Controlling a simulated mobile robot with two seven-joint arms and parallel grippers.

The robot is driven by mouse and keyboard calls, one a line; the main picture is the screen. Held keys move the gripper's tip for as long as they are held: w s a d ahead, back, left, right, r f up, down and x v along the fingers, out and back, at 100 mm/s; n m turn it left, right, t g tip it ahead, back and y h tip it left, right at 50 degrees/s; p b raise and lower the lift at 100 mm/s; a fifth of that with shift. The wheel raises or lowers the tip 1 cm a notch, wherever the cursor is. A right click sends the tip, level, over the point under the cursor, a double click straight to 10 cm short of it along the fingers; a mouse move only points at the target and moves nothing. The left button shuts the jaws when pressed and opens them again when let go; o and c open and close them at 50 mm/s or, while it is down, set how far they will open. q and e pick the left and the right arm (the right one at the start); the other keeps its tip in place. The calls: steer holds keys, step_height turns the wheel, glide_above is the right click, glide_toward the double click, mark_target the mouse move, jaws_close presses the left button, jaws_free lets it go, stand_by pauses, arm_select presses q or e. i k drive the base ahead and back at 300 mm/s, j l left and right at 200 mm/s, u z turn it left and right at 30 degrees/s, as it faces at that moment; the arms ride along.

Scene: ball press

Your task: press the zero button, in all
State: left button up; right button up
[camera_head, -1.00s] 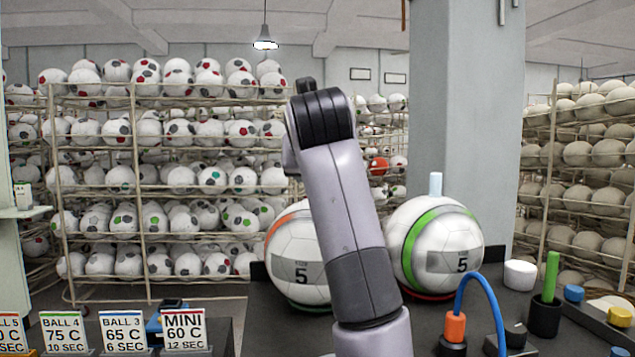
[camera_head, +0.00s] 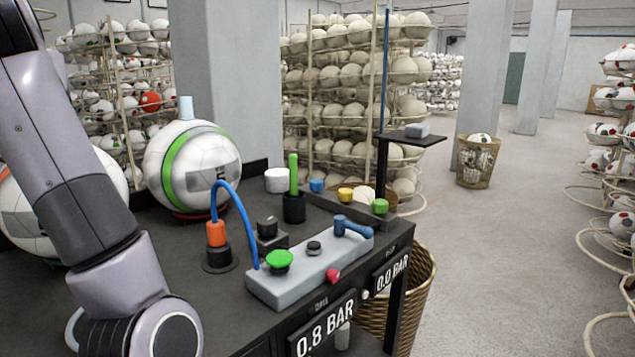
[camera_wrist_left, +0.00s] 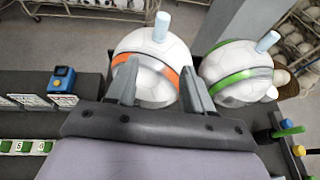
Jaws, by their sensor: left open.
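I cannot tell which button is the zero button; no such label is readable. In the head view a grey control box (camera_head: 318,275) on the dark bench carries a green button (camera_head: 279,260), a small black button (camera_head: 314,247), a red knob (camera_head: 333,275) and a blue lever (camera_head: 352,227). In the left wrist view my left gripper (camera_wrist_left: 160,85) is open, its fingers apart in front of the orange-banded ball (camera_wrist_left: 157,60), with nothing seen between them. Contact with the ball cannot be told. My right gripper is not in view.
A green-banded ball (camera_head: 190,165) stands on the bench. An orange-and-black fitting (camera_head: 216,240) has a blue hose. Displays read 0.8 BAR (camera_head: 325,325) and 0.0 BAR (camera_head: 391,274). A blue device (camera_wrist_left: 62,80) stands left in the wrist view. A wicker basket (camera_head: 418,300) is beside the bench.

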mark_target(364, 294)
steer(key=k+l, duration=0.3)
steer(key=l, duration=0.15)
steer(key=k+l, duration=0.35)
steer(key=l, duration=0.15)
